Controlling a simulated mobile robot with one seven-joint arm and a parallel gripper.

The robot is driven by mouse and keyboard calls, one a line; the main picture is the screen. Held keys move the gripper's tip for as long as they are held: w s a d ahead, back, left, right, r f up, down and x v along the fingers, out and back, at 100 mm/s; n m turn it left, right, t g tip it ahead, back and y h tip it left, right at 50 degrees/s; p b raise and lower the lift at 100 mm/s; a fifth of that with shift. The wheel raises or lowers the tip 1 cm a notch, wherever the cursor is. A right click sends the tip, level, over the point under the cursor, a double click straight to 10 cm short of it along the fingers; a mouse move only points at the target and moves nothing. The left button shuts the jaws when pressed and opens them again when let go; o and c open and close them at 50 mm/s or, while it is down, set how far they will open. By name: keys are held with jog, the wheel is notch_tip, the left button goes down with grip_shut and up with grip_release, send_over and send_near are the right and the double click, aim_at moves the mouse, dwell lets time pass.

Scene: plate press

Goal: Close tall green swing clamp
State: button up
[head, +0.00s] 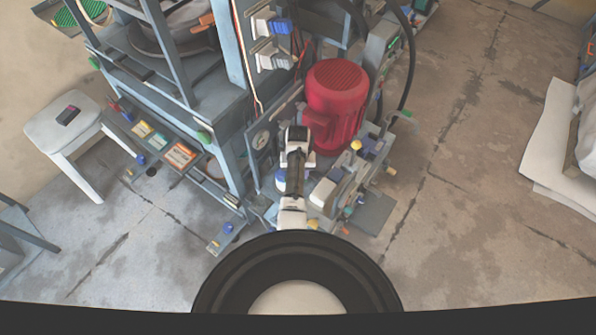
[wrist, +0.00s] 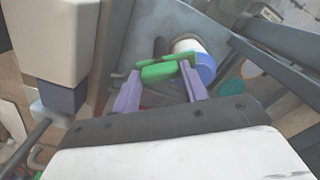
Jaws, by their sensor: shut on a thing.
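The green part of the swing clamp (wrist: 157,73) shows in the wrist view as a short bright green bar just ahead of my palm. My gripper (wrist: 160,70) has its two purple fingers on either side of this bar and is shut on it. A thin green strip continues toward the right fingertip. The rest of the clamp is hidden or too small to make out. In the head view my own arm covers the gripper and the clamp, beside the blue-grey press frame (head: 215,125).
A white and blue cylinder (wrist: 206,68) stands just beyond the right finger. A red motor (head: 337,92) stands right of my arm, with small machinery (head: 345,185) below it. A white stool (head: 65,120) is at the left.

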jog(key=m, duration=0.3)
jog(key=shift+r+m+p, duration=0.1)
jog(key=shift+m+p, duration=0.2)
jog(key=shift+p, duration=0.1)
jog(key=shift+w+m+p, duration=0.1)
jog(key=shift+m+p, duration=0.25)
jog(key=shift+m, duration=1.45)
jog(key=o, duration=1)
notch_tip(320, 180, up, 14)
jog(key=shift+f+b, duration=0.15)
jog(key=shift+b, duration=0.55)
